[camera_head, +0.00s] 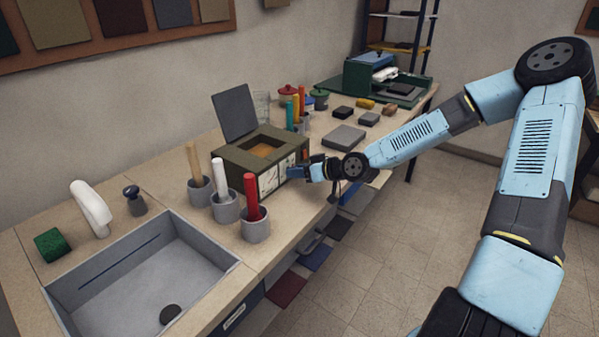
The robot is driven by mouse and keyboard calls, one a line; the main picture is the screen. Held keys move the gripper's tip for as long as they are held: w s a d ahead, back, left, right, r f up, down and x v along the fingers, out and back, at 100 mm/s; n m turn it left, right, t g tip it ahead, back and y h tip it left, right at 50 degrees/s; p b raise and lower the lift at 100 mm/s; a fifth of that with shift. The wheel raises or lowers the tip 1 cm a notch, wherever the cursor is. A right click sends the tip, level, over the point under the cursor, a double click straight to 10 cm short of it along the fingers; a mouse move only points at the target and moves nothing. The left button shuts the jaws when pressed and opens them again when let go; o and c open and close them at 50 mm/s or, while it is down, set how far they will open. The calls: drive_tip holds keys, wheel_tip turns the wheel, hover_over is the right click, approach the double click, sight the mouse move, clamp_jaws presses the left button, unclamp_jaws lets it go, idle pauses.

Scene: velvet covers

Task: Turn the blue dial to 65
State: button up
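An olive-green box (236,158) with its grey lid raised stands on the worktop in the middle of the view. Its front carries pale panels (268,181) with dark markings too small to read. My gripper (298,171) is at the right end of this front, coming in from the right. A small blue piece shows at the fingertips, perhaps the blue dial. The fingers cover most of it, so I cannot tell its setting, or whether the fingers are open or shut on it.
Three grey cups hold tan, white and red rods (253,202) left of the box, near the sink (150,275). Colored bottles (296,108) and lidded jars stand behind it. Grey blocks (344,136) lie to the right. Open floor (380,250) lies in front.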

drive_tip(key=o, duration=0.3)
drive_tip(key=shift+o, duration=0.2)
drive_tip(key=shift+d, duration=0.1)
drive_tip(key=v, duration=1.3)
drive_tip(key=shift+s+d, duration=0.15)
drive_tip(key=shift+d, duration=0.05)
drive_tip(key=shift+r, duration=0.1)
